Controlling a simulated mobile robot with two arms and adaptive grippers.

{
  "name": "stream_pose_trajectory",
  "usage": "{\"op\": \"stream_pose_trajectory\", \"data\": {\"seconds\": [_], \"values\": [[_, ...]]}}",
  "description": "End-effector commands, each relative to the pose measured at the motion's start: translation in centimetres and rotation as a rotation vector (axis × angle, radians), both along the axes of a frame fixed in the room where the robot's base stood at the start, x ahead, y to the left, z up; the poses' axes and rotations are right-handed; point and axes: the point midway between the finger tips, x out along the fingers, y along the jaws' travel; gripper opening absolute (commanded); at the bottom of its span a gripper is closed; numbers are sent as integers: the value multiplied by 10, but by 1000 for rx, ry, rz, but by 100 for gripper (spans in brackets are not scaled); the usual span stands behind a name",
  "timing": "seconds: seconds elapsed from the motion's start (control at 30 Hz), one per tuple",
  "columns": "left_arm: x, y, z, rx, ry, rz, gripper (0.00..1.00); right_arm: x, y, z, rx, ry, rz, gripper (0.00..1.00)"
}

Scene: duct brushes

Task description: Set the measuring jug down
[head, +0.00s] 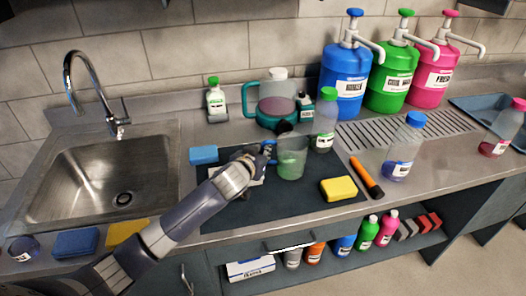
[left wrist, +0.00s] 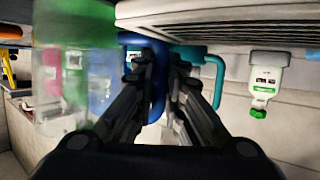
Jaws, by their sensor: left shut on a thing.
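The measuring jug (head: 291,158) is clear with some green liquid low in it and a blue handle. It is upright over the dark mat (head: 232,212) on the counter; I cannot tell whether its base touches the mat. My left gripper (head: 268,152) is shut on the handle, on the jug's left side. In the left wrist view, which is upside down, the gripper (left wrist: 160,65) closes around the blue handle and the clear jug (left wrist: 50,100) fills the left side. My right gripper is not in view.
A yellow sponge (head: 338,189) and an orange-handled tool (head: 366,177) lie right of the jug. A green-capped bottle (head: 325,125) stands close behind it. A blue-capped bottle (head: 404,150) stands farther right. A blue sponge (head: 203,155) and the sink (head: 60,185) are left. The front mat is bare.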

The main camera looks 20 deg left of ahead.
Motion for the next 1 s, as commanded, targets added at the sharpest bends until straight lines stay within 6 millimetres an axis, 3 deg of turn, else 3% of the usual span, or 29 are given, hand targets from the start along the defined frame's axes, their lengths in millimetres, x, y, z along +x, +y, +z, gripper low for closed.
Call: {"op": "stream_pose_trajectory", "data": {"seconds": [0.1,0.13,0.2,0.67,1.0], "values": [[0,0,-2,-3,-2,0,0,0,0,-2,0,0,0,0],[0,0,-3,-1,0,0,17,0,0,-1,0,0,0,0],[0,0,-3,-1,1,0,31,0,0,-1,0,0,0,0],[-5,0,1,0,0,-1,31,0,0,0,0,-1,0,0],[-56,-1,21,0,1,-1,31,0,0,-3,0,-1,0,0]]}}
